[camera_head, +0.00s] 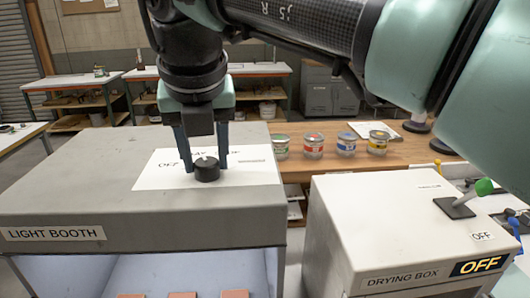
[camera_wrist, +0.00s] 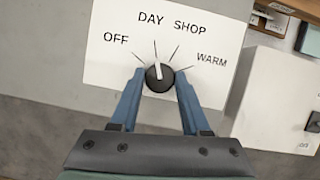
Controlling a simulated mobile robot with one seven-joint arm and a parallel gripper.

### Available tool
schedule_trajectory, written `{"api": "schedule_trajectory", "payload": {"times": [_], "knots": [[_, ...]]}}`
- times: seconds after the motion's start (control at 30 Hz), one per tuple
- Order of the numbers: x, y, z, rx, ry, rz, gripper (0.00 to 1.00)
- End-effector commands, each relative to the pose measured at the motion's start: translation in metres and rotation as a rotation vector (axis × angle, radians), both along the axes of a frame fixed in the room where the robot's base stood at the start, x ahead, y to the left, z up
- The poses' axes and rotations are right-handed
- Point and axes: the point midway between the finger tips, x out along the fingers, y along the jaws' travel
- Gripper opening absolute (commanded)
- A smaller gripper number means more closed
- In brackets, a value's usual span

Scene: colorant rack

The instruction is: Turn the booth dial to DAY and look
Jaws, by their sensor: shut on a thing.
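The light booth (camera_head: 120,220) stands at the left in the head view, with a white label card (camera_head: 150,172) on its top. The booth dial (camera_head: 207,170) is a round black knob with a white pointer; it also shows in the wrist view (camera_wrist: 159,78). The card (camera_wrist: 110,60) reads OFF, DAY, SHOP and WARM. The pointer is tilted slightly left of straight up, in line with the DAY mark. My gripper (camera_wrist: 159,76) is shut on the dial, one finger on each side. The booth's inside (camera_head: 190,272) looks pale bluish white, with reddish-brown pieces (camera_head: 182,295) partly visible at the bottom.
A white drying box (camera_head: 375,220) with a green-knobbed lever (camera_head: 484,187) and an OFF display (camera_head: 480,265) stands at the right. Several lidded jars (camera_head: 313,145) stand on the wooden bench (camera_head: 410,160) behind. A narrow gap separates booth and drying box.

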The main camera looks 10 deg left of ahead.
Motion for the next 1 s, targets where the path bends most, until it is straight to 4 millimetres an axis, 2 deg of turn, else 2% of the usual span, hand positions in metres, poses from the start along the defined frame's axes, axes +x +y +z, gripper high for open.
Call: {"api": "schedule_trajectory", "payload": {"times": [0.57, 0.6, 0.7, 0.73, 0.77, 1.0], "knots": [[0.0000, 0.0002, 0.0007, 0.001, 0.001, -0.037, 0.00], [0.0000, 0.0002, 0.0007, 0.001, 0.001, -0.037, 0.52], [0.0000, 0.0002, 0.0007, 0.001, 0.001, -0.037, 0.70], [-0.0001, 0.0002, 0.0005, 0.001, 0.001, -0.037, 0.75], [-0.0001, 0.0002, 0.0005, 0.001, 0.000, -0.036, 0.77], [0.0000, 0.0001, 0.0004, 0.001, 0.000, -0.036, 0.77]]}}
